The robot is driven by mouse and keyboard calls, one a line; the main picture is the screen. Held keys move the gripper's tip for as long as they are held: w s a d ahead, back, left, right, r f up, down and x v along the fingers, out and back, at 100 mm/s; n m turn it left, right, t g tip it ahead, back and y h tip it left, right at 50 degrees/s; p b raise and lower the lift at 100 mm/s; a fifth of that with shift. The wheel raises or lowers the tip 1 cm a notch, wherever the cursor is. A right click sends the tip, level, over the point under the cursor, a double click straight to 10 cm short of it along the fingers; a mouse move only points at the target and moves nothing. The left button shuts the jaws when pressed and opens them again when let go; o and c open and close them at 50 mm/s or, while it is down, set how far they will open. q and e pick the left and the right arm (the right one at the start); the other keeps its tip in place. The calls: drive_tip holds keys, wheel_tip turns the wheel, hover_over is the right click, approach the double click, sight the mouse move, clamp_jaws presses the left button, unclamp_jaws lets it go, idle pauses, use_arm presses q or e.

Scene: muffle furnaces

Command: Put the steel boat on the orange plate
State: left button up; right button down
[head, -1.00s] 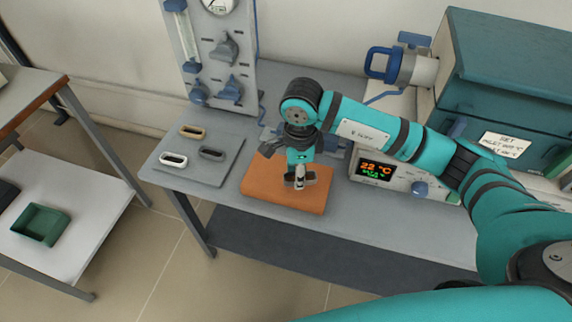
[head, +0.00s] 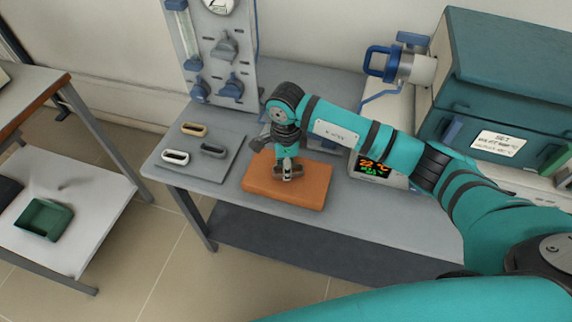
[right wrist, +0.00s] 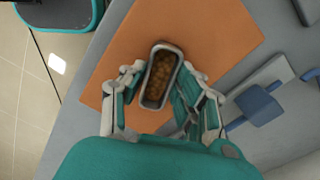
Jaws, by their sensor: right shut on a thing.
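The steel boat (right wrist: 160,77) is a narrow metal trough with rounded ends and brown grains inside, seen from above in the right wrist view. My right gripper (right wrist: 161,88) is shut on it, one finger along each long side. The orange plate (right wrist: 205,30) lies below the boat. In the head view my right gripper (head: 287,172) is over the orange plate (head: 300,193), toward its back left part. The boat is mostly hidden by the fingers there, and I cannot tell whether it touches the plate. My left gripper is not in view.
A grey tray (head: 200,169) left of the plate holds a tan boat (head: 194,129), a white boat (head: 175,156) and a dark grey boat (head: 212,150). A controller (head: 374,169) and a teal furnace (head: 510,65) stand right. A valve panel (head: 215,60) stands behind.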

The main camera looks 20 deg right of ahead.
drive_tip(key=c, duration=1)
unclamp_jaws()
drive_tip(key=shift+o, duration=0.2)
drive_tip(key=shift+r, duration=0.15)
wheel_tip(320, 180, up, 12)
drive_tip(key=b, duration=0.1)
drive_tip(key=shift+b, duration=0.3)
